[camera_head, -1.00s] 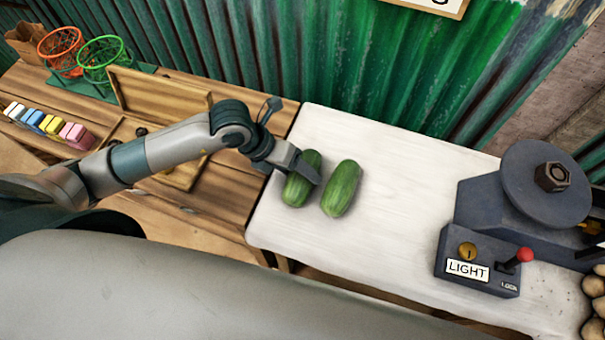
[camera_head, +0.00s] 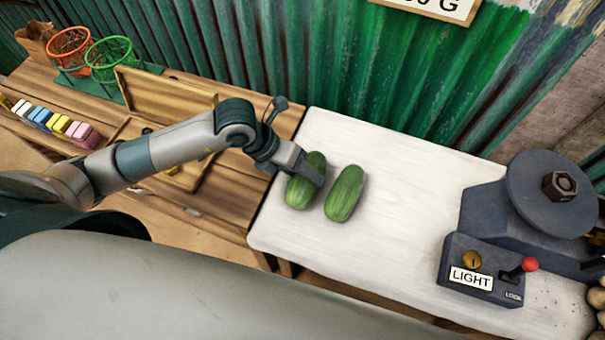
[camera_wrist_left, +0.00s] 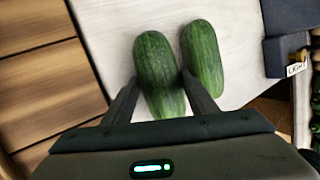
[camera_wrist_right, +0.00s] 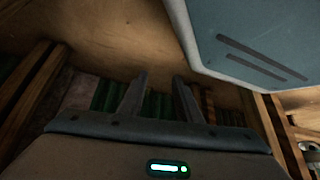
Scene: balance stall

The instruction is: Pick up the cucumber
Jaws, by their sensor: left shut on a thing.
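Two green cucumbers lie side by side on the white table (camera_head: 400,170). My left gripper (camera_head: 312,176) is shut on the left cucumber (camera_head: 299,193), with a finger on each side of it. In the left wrist view this cucumber (camera_wrist_left: 157,65) sits between the fingers (camera_wrist_left: 158,90), and the right finger lies in the gap beside the other cucumber (camera_wrist_left: 203,55). That other cucumber (camera_head: 345,193) lies just to the right in the head view. My right gripper (camera_wrist_right: 160,85) shows only in its own wrist view, with its fingers apart and nothing between them.
A dark grey balance (camera_head: 550,195) with a LIGHT box (camera_head: 480,272) and red-knobbed lever stands at the right of the table. Left is a wooden bench with coloured blocks (camera_head: 50,122), an orange basket (camera_head: 68,48) and a green basket (camera_head: 108,58). The table's middle is clear.

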